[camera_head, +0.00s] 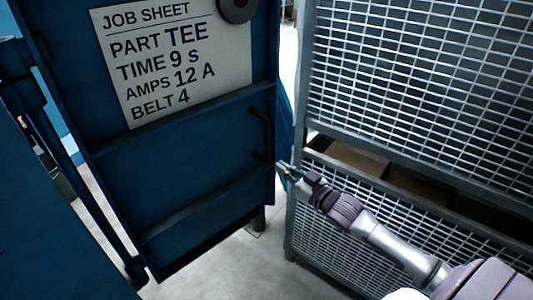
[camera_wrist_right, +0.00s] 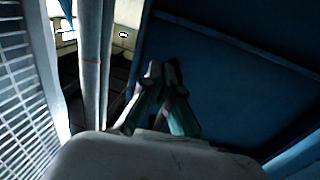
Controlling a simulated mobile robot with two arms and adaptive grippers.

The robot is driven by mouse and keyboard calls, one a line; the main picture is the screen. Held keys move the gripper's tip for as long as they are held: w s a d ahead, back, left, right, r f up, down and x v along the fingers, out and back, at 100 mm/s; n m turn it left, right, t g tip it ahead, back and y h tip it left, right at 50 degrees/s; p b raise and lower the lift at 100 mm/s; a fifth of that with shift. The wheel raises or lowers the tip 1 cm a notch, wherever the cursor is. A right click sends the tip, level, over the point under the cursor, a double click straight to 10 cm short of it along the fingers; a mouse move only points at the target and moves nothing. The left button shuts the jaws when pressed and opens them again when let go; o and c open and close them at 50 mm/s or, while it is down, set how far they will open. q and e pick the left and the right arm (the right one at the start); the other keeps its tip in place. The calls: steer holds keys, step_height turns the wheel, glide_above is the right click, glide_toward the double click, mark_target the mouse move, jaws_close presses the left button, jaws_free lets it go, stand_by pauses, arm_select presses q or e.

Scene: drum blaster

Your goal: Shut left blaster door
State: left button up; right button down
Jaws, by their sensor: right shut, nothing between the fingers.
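The blue blaster door (camera_head: 200,170) fills the left half of the head view and stands open at an angle. A job sheet (camera_head: 175,60) is fixed to its upper part. A dark bar handle (camera_head: 265,135) is near its right edge. My right gripper (camera_head: 285,170) is at the door's right edge, just below and right of the handle. I cannot tell whether it touches the door. In the right wrist view, its fingertips (camera_wrist_right: 163,70) are together and empty in front of a blue panel (camera_wrist_right: 220,80). My left gripper is not in view.
A grey wire-mesh cage (camera_head: 420,80) stands close on the right, behind and beside my right arm. Another blue panel (camera_head: 50,230) is at the lower left. Bare grey floor (camera_head: 235,265) shows below the door, between it and the cage.

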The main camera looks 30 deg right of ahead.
mark_target(261, 152)
steer(key=w+p, duration=0.1)
steer(key=w, duration=0.1)
steer(key=w+a, duration=0.1)
steer(key=w, duration=0.2)
steer(key=shift+w+a+r+p, duration=0.1)
steer(key=shift+w+r+p, duration=0.1)
steer(key=shift+w+p, duration=0.15)
steer(key=shift+w+a+f, duration=0.15)
steer(key=shift+w, duration=0.5)
steer(key=shift+w, duration=0.1)
